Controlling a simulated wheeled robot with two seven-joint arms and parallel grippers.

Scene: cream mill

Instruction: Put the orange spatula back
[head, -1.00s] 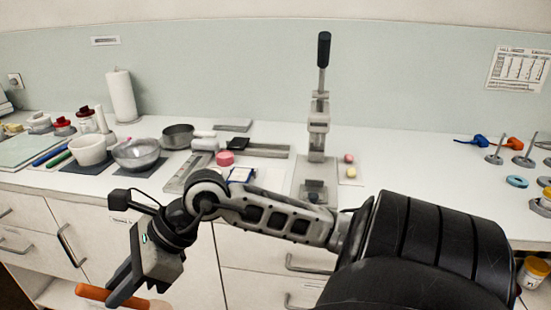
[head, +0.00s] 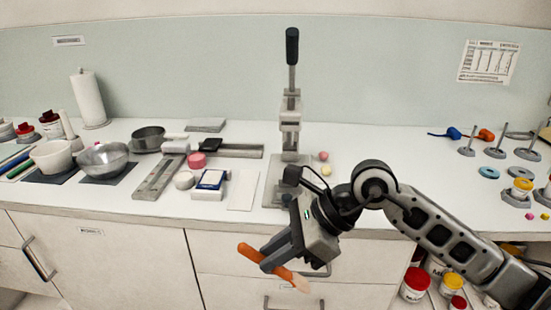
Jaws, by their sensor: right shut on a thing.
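The orange spatula (head: 249,252) is in my right gripper (head: 277,262), held in front of the counter below its front edge. Its orange handle points up and left, and a paler end shows at the lower right past the fingers. The fingers are shut across it and hide its middle. A blue and a green spatula (head: 17,166) lie side by side on the counter at the far left, partly cut off by the picture edge. My left gripper is not in view.
A tall lever press (head: 291,120) stands mid-counter behind my right arm. White and metal bowls (head: 103,160) sit on dark mats at left, with a paper roll (head: 88,98) behind. Rings and pegs (head: 495,152) fill the right. Jars (head: 415,284) stand on a shelf below.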

